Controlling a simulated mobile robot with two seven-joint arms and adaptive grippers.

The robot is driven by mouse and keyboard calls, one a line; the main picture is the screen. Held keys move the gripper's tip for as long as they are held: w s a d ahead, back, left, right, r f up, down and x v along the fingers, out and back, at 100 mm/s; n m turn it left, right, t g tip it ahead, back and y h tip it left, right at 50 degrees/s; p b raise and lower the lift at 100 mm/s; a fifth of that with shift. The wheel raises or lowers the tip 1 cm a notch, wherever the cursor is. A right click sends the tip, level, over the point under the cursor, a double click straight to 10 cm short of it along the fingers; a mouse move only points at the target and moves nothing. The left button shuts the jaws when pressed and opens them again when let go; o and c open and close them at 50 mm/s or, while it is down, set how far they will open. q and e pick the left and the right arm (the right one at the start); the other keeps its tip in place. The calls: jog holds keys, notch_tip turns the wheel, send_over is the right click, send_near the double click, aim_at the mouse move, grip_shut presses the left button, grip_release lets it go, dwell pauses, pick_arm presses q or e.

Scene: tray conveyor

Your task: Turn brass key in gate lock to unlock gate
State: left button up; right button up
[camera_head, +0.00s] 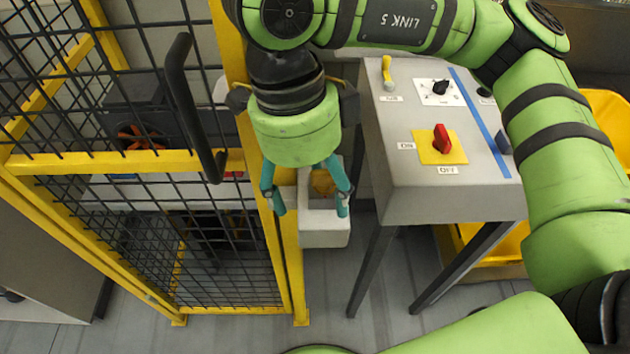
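The gate (222,262) is a yellow frame with black wire mesh on the left and a black pull handle (190,110). A light grey lock box (325,231) sits beside its yellow post. A small brass-coloured part, apparently the key (322,183), shows at the top of the box, partly hidden by my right gripper. My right gripper (311,205) points down over the box. Its two teal fingers are wide apart, one on each side of the box and brass part, with nothing visibly pinched. My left gripper is not in view.
A grey control console (440,187) stands right of the lock box, with a red ON/OFF switch (440,139), a black knob (440,87) and a yellow-handled lever (387,72). A yellow bin (607,110) is behind it. Grey floor is clear below the box.

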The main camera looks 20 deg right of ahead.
jog(key=m, duration=0.3)
jog(key=w+m, duration=0.1)
jog(key=m, duration=0.1)
jog(key=shift+w+d+r, duration=0.1)
jog(key=shift+d+r, duration=0.05)
jog(key=shift+d, duration=0.1)
jog(key=shift+w+d, duration=0.1)
jog(key=shift+d, duration=0.05)
jog(key=shift+r, duration=0.55)
notch_tip(320, 180, up, 7)
jog(key=s+a+n, duration=0.1)
jog(key=n, duration=0.3)
jog(key=shift+a+n, duration=0.25)
jog(key=shift+n, duration=0.15)
